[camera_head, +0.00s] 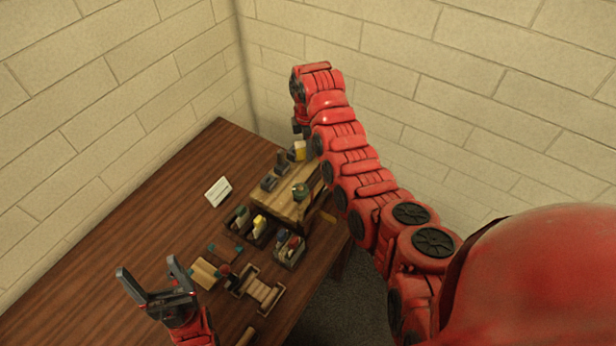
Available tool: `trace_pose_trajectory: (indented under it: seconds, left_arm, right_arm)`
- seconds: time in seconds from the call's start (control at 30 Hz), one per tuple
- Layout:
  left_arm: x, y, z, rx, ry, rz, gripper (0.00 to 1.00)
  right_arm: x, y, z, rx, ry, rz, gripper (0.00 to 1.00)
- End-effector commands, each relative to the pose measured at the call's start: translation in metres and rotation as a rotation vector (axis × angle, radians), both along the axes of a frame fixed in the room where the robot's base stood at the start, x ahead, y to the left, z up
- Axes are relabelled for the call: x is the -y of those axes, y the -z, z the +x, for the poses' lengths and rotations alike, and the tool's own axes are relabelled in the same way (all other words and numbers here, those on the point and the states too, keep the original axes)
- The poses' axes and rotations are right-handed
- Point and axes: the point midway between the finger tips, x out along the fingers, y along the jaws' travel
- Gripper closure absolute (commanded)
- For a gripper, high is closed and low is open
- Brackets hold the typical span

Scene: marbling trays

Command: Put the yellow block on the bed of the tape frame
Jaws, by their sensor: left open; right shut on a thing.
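A small yellow block (299,149) shows at the back of the raised wooden stand, directly under my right gripper (298,133). My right gripper is small and partly hidden by its own arm; it is shut on the yellow block. Whether the block touches the stand cannot be told. A wooden frame (258,291) lies on the table at the front, with a pale piece (205,273) and teal bits beside it; which of these is the tape frame's bed is hard to tell. My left gripper (150,277) is open and empty at the front left.
The wooden stand (290,206) carries dark blocks (268,182) and a green item (300,191). Dark bins (289,250) with coloured pieces stand before it. A white card (218,191) is left of it. The table's left side is clear; block walls close the back.

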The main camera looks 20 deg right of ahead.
Motion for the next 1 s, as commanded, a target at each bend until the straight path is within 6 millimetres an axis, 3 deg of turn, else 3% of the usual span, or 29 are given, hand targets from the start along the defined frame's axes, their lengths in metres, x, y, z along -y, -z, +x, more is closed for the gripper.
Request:
trace_pose_trajectory:
  seconds: [0.2, 0.53, 0.97, 1.0]
  left_arm:
    - [0.0, 0.008, 0.0, 0.0, 0.0, 0.0, 0.18]
    - [0.0, 0.028, 0.0, 0.0, 0.0, 0.0, 0.18]
    - [0.0, 0.031, 0.0, 0.0, 0.0, 0.0, 0.18]
    - [0.0, 0.03, 0.0, 0.0, 0.0, 0.0, 0.18]
  right_arm:
    - [0.0, 0.043, 0.0, -0.002, 0.0, 0.001, 1.0]
    - [-0.001, 0.088, 0.0, -0.001, 0.0, 0.001, 1.0]
    - [0.0, 0.095, 0.0, 0.001, 0.0, 0.001, 1.0]
    - [0.0, 0.094, 0.0, 0.001, 0.0, 0.001, 0.64]
